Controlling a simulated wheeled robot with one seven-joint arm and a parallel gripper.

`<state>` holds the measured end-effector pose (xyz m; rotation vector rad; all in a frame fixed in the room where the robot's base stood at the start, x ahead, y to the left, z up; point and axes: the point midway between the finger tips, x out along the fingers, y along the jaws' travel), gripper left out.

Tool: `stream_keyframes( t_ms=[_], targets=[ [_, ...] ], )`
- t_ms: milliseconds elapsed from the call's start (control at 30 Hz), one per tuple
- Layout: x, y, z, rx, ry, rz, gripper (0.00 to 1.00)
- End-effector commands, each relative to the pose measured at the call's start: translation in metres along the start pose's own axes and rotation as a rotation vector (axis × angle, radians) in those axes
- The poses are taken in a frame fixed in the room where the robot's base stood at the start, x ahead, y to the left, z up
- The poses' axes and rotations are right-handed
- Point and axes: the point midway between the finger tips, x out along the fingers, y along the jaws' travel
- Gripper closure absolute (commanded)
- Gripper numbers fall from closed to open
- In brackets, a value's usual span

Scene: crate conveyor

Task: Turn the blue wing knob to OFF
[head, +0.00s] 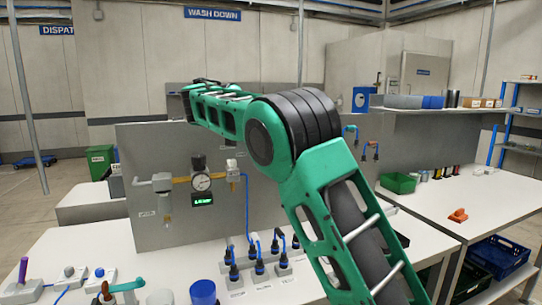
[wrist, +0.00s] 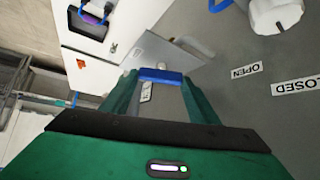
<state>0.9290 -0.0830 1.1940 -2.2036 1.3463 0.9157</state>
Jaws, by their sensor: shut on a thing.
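The blue wing knob (wrist: 161,74) shows in the wrist view as a short blue bar across the space between my fingertips. My gripper (wrist: 160,79) is shut on it, with a green finger at each side. A small label (wrist: 147,92) with lettering too small to read lies between the fingers. Which way the knob points against its OFF mark cannot be told. In the head view my green arm reaches up and left toward the grey panel (head: 150,150); the knob and fingertips cannot be made out there.
In the wrist view OPEN (wrist: 245,72) and CLOSED (wrist: 298,86) labels sit near a white round fitting (wrist: 275,14). In the head view a pressure gauge (head: 201,181) and pipes are on the panel. Several blue-topped plugs (head: 259,264) stand on the white bench (head: 100,248).

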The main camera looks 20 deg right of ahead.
Motion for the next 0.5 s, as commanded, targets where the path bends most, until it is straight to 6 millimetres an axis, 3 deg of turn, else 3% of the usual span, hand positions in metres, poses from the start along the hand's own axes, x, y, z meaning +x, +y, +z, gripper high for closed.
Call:
stream_keyframes(
  t_ms=[500],
  targets=[
    [-0.0021, -0.0082, -0.0007, 0.144, 0.009, 0.146, 0.68]
  ],
)
